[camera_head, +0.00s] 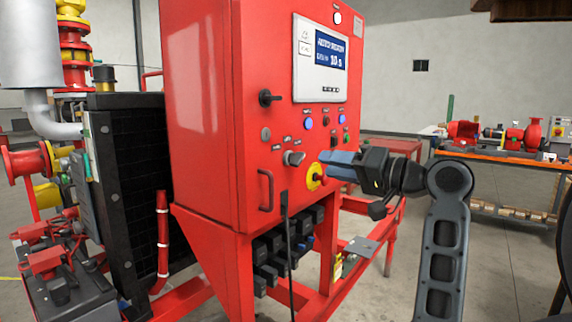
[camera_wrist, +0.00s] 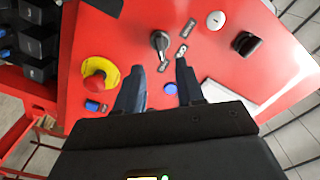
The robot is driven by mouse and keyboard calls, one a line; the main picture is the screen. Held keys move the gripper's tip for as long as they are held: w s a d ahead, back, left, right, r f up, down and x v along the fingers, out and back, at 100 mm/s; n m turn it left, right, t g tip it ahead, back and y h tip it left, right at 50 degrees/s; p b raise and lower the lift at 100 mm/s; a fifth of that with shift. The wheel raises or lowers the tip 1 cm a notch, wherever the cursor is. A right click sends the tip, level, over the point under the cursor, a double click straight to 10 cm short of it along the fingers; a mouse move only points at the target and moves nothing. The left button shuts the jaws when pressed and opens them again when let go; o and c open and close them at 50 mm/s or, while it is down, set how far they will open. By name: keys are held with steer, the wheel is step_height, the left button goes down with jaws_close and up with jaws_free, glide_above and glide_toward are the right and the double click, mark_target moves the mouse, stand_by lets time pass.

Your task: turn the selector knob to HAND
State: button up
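The selector knob (camera_head: 293,158) is a grey knob on the front of the red control cabinet, left of and above the yellow emergency stop. It also shows in the wrist view (camera_wrist: 160,42), just beyond and between my two fingertips. My gripper (camera_head: 326,161) is in front of the panel, right of the knob. In the wrist view, its blue fingers (camera_wrist: 159,66) are apart with nothing between them. I see no contact with the knob.
The yellow emergency stop (camera_head: 314,176) is close below the gripper, left of the fingers in the wrist view. A blue button (camera_wrist: 170,88) lies between the fingers. A black rotary handle (camera_head: 268,97) and door handle (camera_head: 266,190) stick out.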

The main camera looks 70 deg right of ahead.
mark_target(302, 160)
steer(key=p+x, duration=0.1)
steer(key=x, duration=0.6)
steer(key=shift+w, duration=0.35)
jaws_close()
